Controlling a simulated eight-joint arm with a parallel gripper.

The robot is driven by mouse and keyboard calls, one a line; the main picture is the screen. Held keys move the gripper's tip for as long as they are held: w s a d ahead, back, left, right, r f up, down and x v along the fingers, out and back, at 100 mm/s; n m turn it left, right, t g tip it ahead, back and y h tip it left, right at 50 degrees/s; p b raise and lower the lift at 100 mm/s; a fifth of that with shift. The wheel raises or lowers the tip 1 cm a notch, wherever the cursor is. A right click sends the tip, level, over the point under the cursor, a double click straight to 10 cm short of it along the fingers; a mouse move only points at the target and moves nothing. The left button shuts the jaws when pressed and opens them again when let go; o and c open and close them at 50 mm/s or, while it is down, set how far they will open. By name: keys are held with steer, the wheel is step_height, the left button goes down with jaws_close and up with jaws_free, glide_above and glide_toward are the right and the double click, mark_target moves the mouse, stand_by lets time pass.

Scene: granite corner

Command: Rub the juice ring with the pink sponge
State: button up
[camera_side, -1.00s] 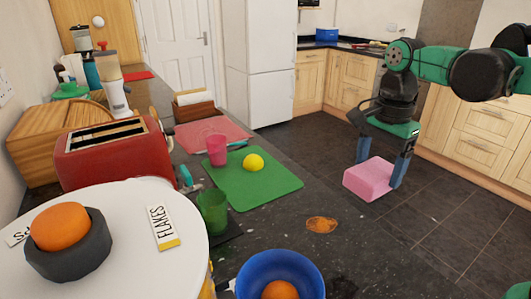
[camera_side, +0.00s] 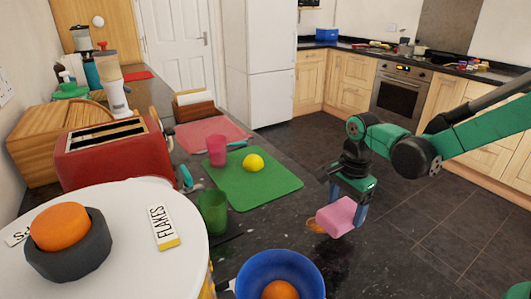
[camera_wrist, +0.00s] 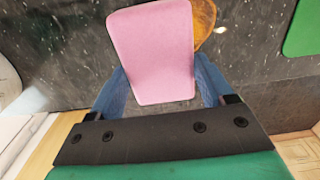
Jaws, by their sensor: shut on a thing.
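My gripper (camera_side: 347,209) is shut on the pink sponge (camera_side: 336,216), with a blue finger on either side of it. The sponge also shows large in the wrist view (camera_wrist: 152,50). The orange-brown juice ring (camera_side: 314,226) is on the dark countertop, partly hidden behind the sponge in the side view. In the wrist view the juice ring (camera_wrist: 203,20) shows beyond the sponge's right edge. I cannot tell whether the sponge touches the counter.
A blue bowl (camera_side: 250,268) with an orange stands near the front. A green mat (camera_side: 270,187) bears a yellow ball (camera_side: 253,162). A green cup (camera_side: 212,212) and a pink cup (camera_side: 217,150) stand further left. Bare counter (camera_side: 270,224) lies between the bowl and mat.

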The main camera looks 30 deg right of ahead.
step_height(320, 180, down, 3)
steer(key=shift+f, duration=0.2)
steer(key=shift+w+f, duration=0.2)
steer(key=shift+w+r, duration=0.2)
steer(key=shift+w, duration=0.25)
steer(key=shift+w+f, duration=0.15)
steer(key=shift+w, duration=0.45)
steer(key=shift+w+f, duration=0.15)
steer(key=shift+w, duration=2.25)
steer(key=shift+s, duration=3.55)
steer(key=shift+w, duration=3.5)
steer(key=shift+s, duration=3.45)
steer(key=shift+s+r, duration=0.2)
steer(key=shift+r, duration=3.85)
steer(key=shift+f, duration=0.15)
